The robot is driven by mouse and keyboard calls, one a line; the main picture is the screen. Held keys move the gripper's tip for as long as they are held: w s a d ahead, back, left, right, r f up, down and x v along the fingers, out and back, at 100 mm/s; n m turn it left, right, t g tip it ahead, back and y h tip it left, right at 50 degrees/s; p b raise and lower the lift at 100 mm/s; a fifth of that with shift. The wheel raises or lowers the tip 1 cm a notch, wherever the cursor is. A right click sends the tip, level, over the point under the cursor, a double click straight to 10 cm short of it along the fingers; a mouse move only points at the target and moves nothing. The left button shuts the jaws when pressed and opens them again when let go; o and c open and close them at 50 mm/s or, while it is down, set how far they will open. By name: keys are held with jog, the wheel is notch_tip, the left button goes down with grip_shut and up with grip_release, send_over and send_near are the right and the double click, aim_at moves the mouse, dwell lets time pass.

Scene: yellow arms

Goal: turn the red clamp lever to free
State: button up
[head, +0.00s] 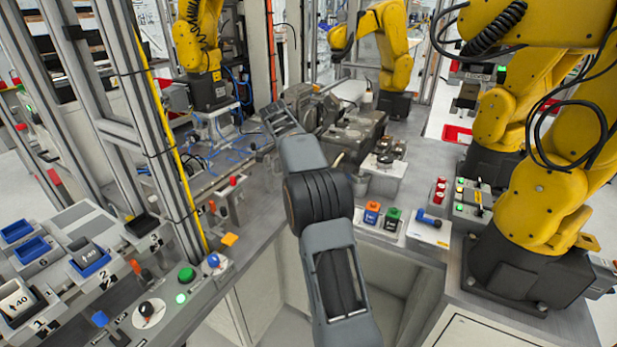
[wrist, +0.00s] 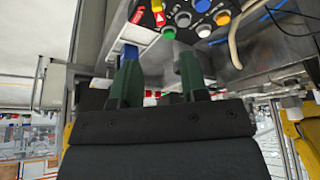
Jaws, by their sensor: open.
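Two small red-tipped levers stand on the grey bench left of my arm in the head view: one nearer (head: 212,206) and one farther (head: 233,181). I cannot tell which of them is the clamp lever, or which way it is set. My gripper (head: 283,118) is beyond and to the right of both, over the bench, apart from them. In the wrist view my gripper (wrist: 157,60) has its two dark green fingers spread, with nothing seen between them. A small red part (wrist: 137,16) shows past the fingers there, too unclear to name.
The wrist view shows a panel with coloured buttons (wrist: 198,14) beyond the fingers. Grey machine blocks (head: 350,135) stand right of my gripper. A yellow-edged post (head: 165,140) rises at left. Large yellow arms (head: 545,150) stand at right. A front-left console holds a green button (head: 187,274).

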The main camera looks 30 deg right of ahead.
jog(key=shift+v, duration=1.2)
jog(key=s+a+f+n+t+y, duration=0.15)
jog(key=s+a+f+n, duration=0.35)
jog(key=n, duration=0.7)
jog(key=s+a+n+t+y+p, duration=0.1)
jog(key=s+a+n+p, duration=0.1)
jog(key=s+a+n, duration=0.3)
jog(key=s+a+r+n+t+y+p, duration=0.1)
jog(key=s+a+n, duration=0.3)
jog(key=s+a, duration=0.7)
jog(key=shift+s+a+r+n+t+y+p, duration=0.25)
jog(key=shift+s+n+t+y+p, duration=0.35)
jog(key=shift+s, duration=2.45)
